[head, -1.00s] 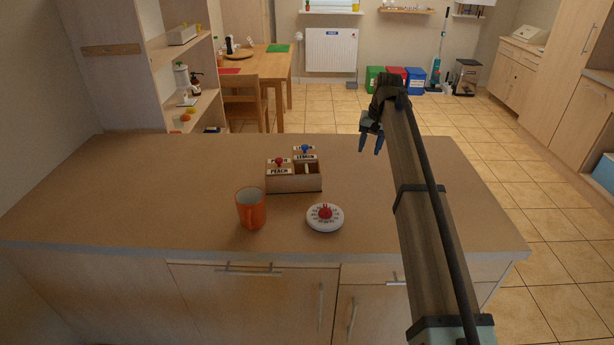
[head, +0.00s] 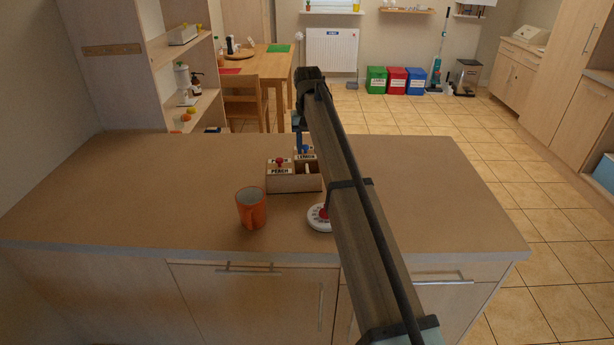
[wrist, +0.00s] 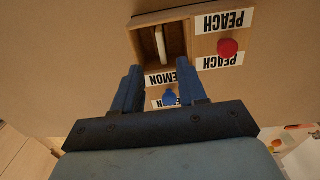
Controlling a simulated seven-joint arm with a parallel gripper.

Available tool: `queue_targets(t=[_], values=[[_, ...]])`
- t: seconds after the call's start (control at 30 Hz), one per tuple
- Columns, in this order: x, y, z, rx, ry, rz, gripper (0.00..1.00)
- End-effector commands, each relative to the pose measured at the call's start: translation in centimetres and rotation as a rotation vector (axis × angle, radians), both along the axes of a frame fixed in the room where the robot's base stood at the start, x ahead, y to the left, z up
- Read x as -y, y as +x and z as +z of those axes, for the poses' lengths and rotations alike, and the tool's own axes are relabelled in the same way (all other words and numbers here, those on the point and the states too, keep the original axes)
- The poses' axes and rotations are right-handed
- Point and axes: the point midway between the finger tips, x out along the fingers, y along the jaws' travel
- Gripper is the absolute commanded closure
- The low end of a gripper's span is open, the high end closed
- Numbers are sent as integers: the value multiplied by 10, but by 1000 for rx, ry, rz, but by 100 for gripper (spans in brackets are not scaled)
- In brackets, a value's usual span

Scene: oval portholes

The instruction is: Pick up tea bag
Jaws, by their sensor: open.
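The wooden tea box (head: 293,183) stands on the counter, with PEACH and LEMON labels. Its peach side has a lid with a red knob (wrist: 228,47). Its lemon compartment is open, and a pale tea bag (wrist: 160,44) stands on edge inside. The lemon lid with a blue knob (wrist: 169,96) lies beyond the compartment, partly behind my fingers. My gripper (wrist: 160,80) is open and empty, its two blue fingers spread over the lemon side. In the head view my gripper (head: 299,135) is at the back of the box, pointing down; its height above is hard to tell.
A white timer with a red knob (head: 319,217) is in front, partly hidden by my arm. The counter (head: 130,190) is clear on the left and right.

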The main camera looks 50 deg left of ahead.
Motion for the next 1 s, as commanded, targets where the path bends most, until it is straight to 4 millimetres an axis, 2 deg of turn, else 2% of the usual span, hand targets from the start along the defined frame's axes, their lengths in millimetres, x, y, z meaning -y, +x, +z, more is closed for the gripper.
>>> queue_targets(t=[0.03, 0.2, 0.47, 0.8, 1.0], values=[[1, -1, -11, -1, -2, 0, 58], [1, 0, -34, -1, -1, 0, 58], [0, 0, -47, -1, -1, 0, 58], [-2, -1, -87, 0, 0, -1, 58], [-3, -1, -91, 0, 1, 0, 58]])
